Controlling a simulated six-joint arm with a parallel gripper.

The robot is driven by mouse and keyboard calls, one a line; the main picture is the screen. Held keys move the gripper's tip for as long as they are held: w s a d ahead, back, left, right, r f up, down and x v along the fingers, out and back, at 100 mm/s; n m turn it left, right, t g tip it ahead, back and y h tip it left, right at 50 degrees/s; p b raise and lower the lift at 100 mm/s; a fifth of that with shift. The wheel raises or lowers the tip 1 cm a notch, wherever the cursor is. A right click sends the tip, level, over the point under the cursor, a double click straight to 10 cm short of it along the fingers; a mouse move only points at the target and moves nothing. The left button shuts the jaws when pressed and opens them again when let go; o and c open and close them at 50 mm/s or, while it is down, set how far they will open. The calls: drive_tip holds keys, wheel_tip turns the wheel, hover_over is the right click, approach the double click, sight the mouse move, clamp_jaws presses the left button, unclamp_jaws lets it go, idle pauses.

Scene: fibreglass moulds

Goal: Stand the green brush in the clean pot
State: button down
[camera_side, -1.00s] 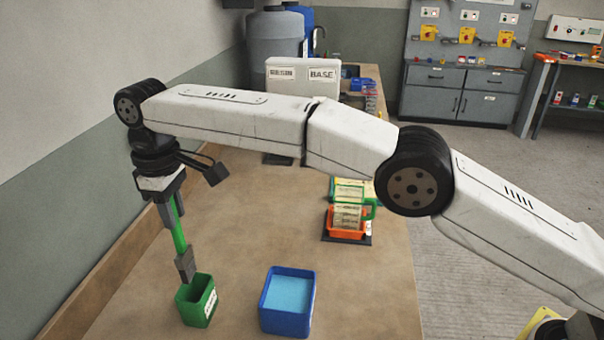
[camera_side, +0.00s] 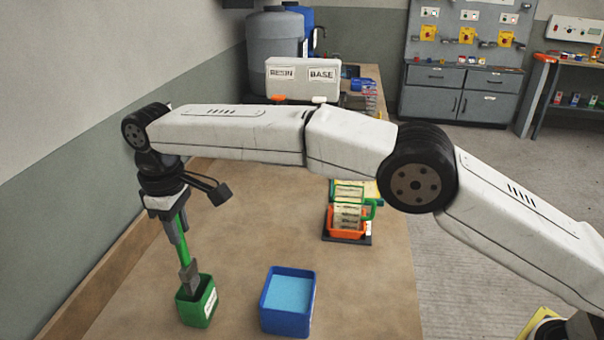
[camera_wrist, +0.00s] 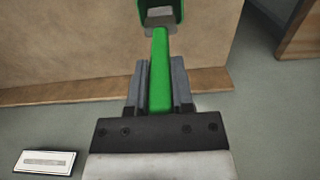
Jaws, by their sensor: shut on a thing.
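The green brush (camera_side: 184,251) is upright in my gripper (camera_side: 176,232), which is shut on its green handle. Its grey lower end reaches down into the mouth of the green pot (camera_side: 198,309), which has a white label and stands on the bench. I cannot tell whether the brush touches the pot's floor. In the wrist view the brush handle (camera_wrist: 161,75) lies between the jaws (camera_wrist: 159,88), its end over or in the pot (camera_wrist: 144,11). A blue pot (camera_side: 288,317) with light blue contents stands to the right of the green pot.
A white box labelled RESIN and BASE (camera_side: 302,80) is at the back. A wooden ledge runs along the wall at left. The middle of the bench (camera_side: 250,220) is clear.

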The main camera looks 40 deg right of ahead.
sight(189, 264)
drive_tip(key=shift+f, duration=3.4)
drive_tip(key=shift+c, duration=2)
unclamp_jaws()
drive_tip(key=shift+r, duration=3.9)
